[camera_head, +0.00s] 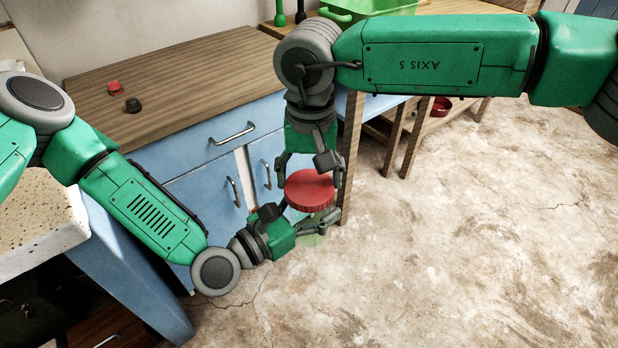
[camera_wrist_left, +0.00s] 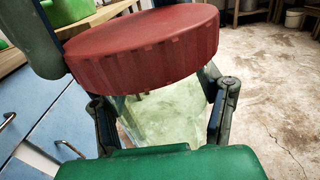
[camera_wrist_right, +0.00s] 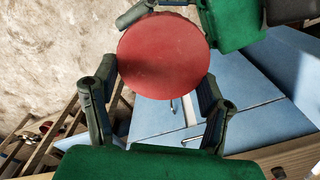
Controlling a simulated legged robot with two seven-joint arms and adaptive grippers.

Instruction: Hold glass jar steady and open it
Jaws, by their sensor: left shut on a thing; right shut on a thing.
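The glass jar (camera_wrist_left: 172,112) is pale green and see-through. Its wide red lid (camera_head: 311,190) is at its top, held in the air in front of the blue cabinet. My left gripper (camera_head: 303,222) comes in from the left below the lid, with its fingers on both sides of the glass body, shut on it. My right gripper (camera_head: 310,172) reaches down from above with its fingers on both sides of the lid, shut on it. In the right wrist view, the lid (camera_wrist_right: 163,55) hides the jar's body. I cannot tell whether the lid is loose.
A wooden worktop (camera_head: 180,75) on blue cabinets (camera_head: 205,195) stands behind, with a small red piece (camera_head: 114,87) and a black one (camera_head: 133,105) on it. A green crate (camera_head: 375,8) is at the back. The floor at right is clear.

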